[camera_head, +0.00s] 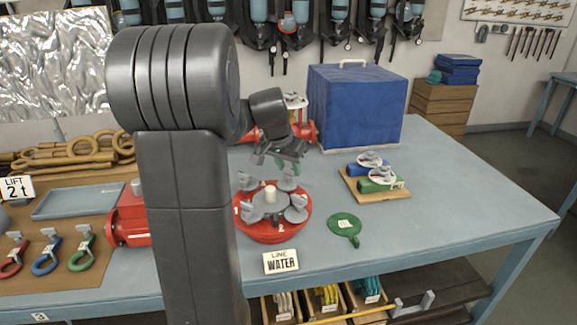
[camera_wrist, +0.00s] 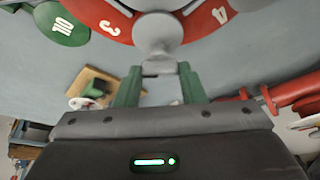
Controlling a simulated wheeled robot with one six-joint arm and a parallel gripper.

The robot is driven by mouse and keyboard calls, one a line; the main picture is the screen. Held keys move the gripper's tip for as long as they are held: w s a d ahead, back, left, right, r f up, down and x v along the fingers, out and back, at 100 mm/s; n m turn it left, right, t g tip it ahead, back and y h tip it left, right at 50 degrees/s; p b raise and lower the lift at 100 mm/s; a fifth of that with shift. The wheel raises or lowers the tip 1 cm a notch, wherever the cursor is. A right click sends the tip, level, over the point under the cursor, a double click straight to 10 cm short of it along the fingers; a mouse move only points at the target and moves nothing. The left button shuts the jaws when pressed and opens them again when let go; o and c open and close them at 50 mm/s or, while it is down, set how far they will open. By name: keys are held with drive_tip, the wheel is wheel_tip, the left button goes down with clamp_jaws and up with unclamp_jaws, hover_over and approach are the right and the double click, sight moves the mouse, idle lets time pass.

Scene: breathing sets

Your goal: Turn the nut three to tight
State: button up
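A red round flange (camera_head: 262,232) with a grey centre plate and several grey wing nuts sits on the table. Numbers 1 and 2 show on its rim in the head view; 3 and 4 show on the red rim (camera_wrist: 95,18) in the wrist view. One wing nut (camera_wrist: 156,38) stands between the 3 and the 4; it appears to be the back-right nut (camera_head: 288,182) in the head view. My gripper (camera_wrist: 160,82) has its green fingers apart, one on each side of that nut's wing. Contact cannot be told. In the head view my gripper (camera_head: 280,163) is above the flange's back right.
A wooden board (camera_head: 388,194) with blue and green cylinders, a blue box (camera_head: 352,105) and red pipe parts (camera_wrist: 295,90) are nearby. My arm hides part of the table.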

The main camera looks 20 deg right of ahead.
drive_tip(key=o, duration=0.4)
drive_tip(key=shift+o, duration=0.2)
drive_tip(key=shift+r, duration=0.1)
drive_tip(key=b+v, duration=0.1)
drive_tip(key=v, duration=1.2)
drive_tip(key=shift+a+r, duration=0.15)
drive_tip(key=shift+r, duration=0.2)
drive_tip(key=shift+f, duration=0.15)
drive_tip(key=p+x, duration=0.1)
drive_tip(key=x, duration=1.2)
drive_tip(key=shift+d+f, duration=0.2)
drive_tip(key=shift+f, duration=0.15)
drive_tip(key=shift+r, duration=0.1)
